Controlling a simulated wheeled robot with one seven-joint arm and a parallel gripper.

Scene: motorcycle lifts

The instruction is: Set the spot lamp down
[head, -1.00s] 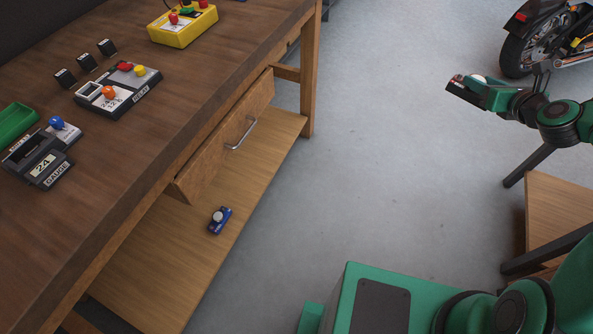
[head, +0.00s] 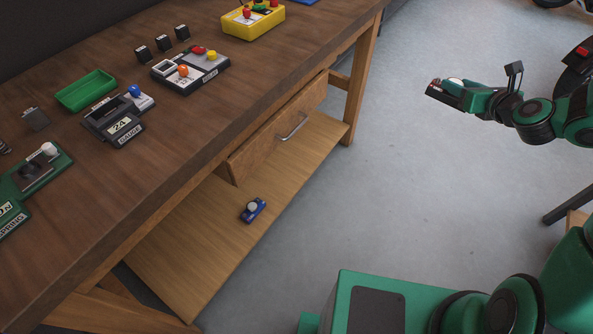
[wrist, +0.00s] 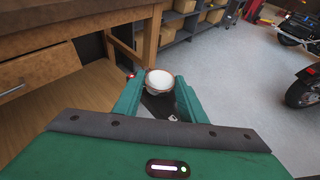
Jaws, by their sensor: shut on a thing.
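My gripper (head: 458,92) is held out over the floor at the right in the head view, well clear of the workbench. In the wrist view my gripper (wrist: 157,100) has its two green fingers on either side of a small dark thing with a round white lens, which I take to be the spot lamp (wrist: 158,80). It also shows at the gripper's end in the head view, where the white lens (head: 456,81) faces up. The fingers hide part of its body.
The workbench (head: 215,130) holds a green tray (head: 86,90), a gauge unit (head: 114,122), a relay unit (head: 191,72) and a yellow box (head: 253,22). A small blue device (head: 253,210) lies on the lower shelf (head: 190,265). Open floor lies between bench and arm.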

